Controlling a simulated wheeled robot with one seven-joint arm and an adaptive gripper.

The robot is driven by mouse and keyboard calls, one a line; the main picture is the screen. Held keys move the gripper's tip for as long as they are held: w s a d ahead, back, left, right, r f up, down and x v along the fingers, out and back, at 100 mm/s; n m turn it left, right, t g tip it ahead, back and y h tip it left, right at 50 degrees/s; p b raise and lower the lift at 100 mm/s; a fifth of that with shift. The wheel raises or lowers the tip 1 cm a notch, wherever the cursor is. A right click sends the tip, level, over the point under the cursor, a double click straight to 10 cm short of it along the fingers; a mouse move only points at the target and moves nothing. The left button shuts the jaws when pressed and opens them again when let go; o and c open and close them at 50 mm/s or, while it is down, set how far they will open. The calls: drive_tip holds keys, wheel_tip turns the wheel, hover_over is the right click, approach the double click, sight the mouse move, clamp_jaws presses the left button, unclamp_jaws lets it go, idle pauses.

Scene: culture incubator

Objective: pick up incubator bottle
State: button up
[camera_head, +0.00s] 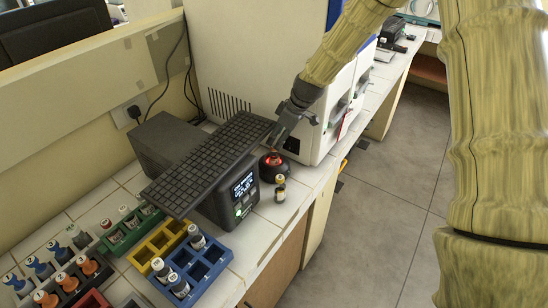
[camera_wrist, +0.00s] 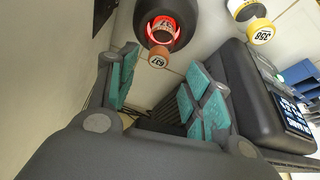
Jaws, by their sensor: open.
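The incubator bottle (camera_wrist: 157,57) has an orange cap with a printed number and sits in a small round black holder (camera_wrist: 139,13) with a glowing red ring. In the head view the bottle's cap (camera_head: 273,157) and the dark holder (camera_head: 270,174) show on the white tiled counter, right of the black display box. My gripper (camera_head: 277,141) is above the bottle, tilted down toward it. In the wrist view the teal-padded fingers of my gripper (camera_wrist: 160,72) are spread and empty, with the orange cap beyond the gap between their tips. The bottle's lower body is hidden in the holder.
A yellow-capped bottle (camera_head: 280,188) stands close beside the holder. The display box (camera_head: 238,198) and a large dark keyboard-like slab (camera_head: 205,165) are to the left. Blue (camera_head: 213,273), yellow (camera_head: 148,250) and green (camera_head: 122,243) racks lie front left. A large white machine (camera_head: 240,60) stands behind.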

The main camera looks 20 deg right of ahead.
sight(274, 145)
drive_tip(key=shift+w+a+f+p, duration=0.1)
drive_tip(key=shift+w+f+p, duration=0.2)
drive_tip(key=shift+f+p, duration=0.25)
drive_tip(key=shift+p+x, duration=0.3)
drive_tip(key=shift+x, duration=0.9)
clamp_jaws()
drive_tip(key=shift+r, duration=0.1)
